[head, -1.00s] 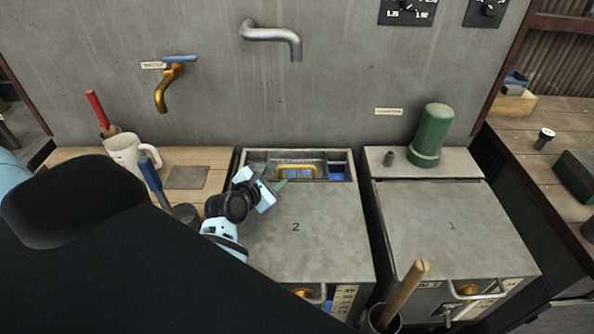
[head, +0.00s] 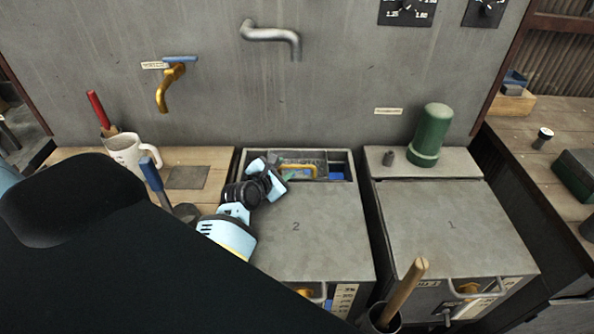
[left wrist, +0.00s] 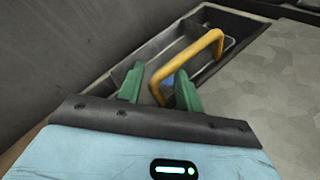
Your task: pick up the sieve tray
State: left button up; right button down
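The sieve tray (head: 318,157) sits in the narrow recess at the back of box 2, with a yellow arched handle (head: 300,167) standing up from it. In the left wrist view the handle (left wrist: 189,62) rises just beyond my fingers, and its near leg shows in the gap between them. My right gripper is not in view.
The lid of box 2 (head: 305,235) is flat and clear in front of the recess. A grey wall with a spout (head: 275,34) and a brass tap (head: 168,85) rises behind. A mug (head: 128,152) stands left.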

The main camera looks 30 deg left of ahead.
pick_arm(q)
grip_shut()
jog(key=shift+d+f, duration=0.1)
dwell(1.1)
